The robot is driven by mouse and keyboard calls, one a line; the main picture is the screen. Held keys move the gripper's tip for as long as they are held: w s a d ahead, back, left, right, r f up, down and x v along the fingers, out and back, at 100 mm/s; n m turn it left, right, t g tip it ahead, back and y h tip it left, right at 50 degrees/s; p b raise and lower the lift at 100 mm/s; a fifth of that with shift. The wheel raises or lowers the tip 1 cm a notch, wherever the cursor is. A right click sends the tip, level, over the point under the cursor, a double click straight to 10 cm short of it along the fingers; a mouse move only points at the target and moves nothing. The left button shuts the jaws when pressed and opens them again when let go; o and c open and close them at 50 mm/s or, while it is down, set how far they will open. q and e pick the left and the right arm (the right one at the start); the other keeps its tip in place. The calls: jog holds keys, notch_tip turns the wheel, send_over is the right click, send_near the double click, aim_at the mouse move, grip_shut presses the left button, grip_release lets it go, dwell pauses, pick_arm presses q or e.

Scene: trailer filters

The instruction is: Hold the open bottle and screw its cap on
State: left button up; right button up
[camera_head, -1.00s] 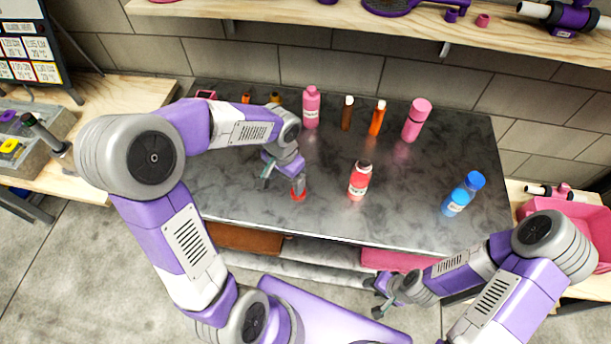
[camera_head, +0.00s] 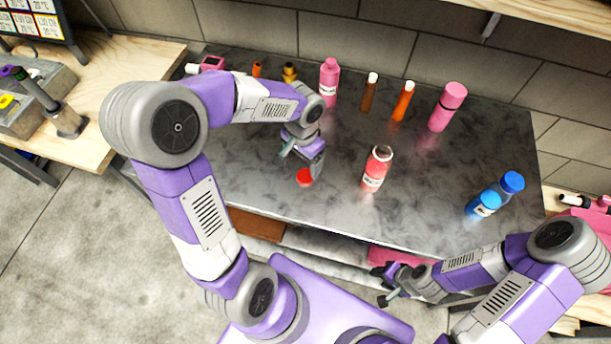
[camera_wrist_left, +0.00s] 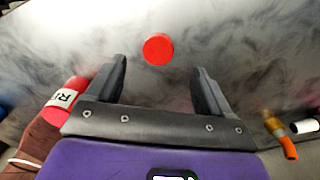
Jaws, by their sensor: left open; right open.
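The red cap (camera_head: 305,177) lies flat on the grey marbled table, left of the open bottle. The open bottle (camera_head: 376,170), red with a white label and an uncapped top, stands upright on the table. My left gripper (camera_head: 301,162) is open and empty, close over the cap. In the left wrist view the cap (camera_wrist_left: 158,49) shows ahead, in line with the gap between the open fingers, with nothing between them. The red bottle (camera_wrist_left: 66,98) shows there at the left, partly hidden by the gripper. My right gripper (camera_head: 386,298) is open and empty, in front of the table's front edge.
A pink bottle (camera_head: 329,82), a brown tube (camera_head: 369,92), an orange tube (camera_head: 403,101) and a pink cylinder (camera_head: 447,107) stand along the back. The table around the open bottle is clear.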

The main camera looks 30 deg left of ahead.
aim_at(304, 176)
pick_arm(q)
jog(key=shift+f, duration=0.1)
jog(key=shift+f+b, duration=0.45)
jog(key=shift+f, duration=0.65)
notch_tip(304, 176, down, 5)
jog(key=shift+w+d+f+b, duration=0.1)
jog(key=shift+f+b, duration=0.1)
jog(key=shift+b, duration=0.95)
jog(key=shift+r, duration=0.1)
jog(key=shift+c, duration=0.4)
jog(key=c, duration=1)
jog(key=shift+r, duration=0.1)
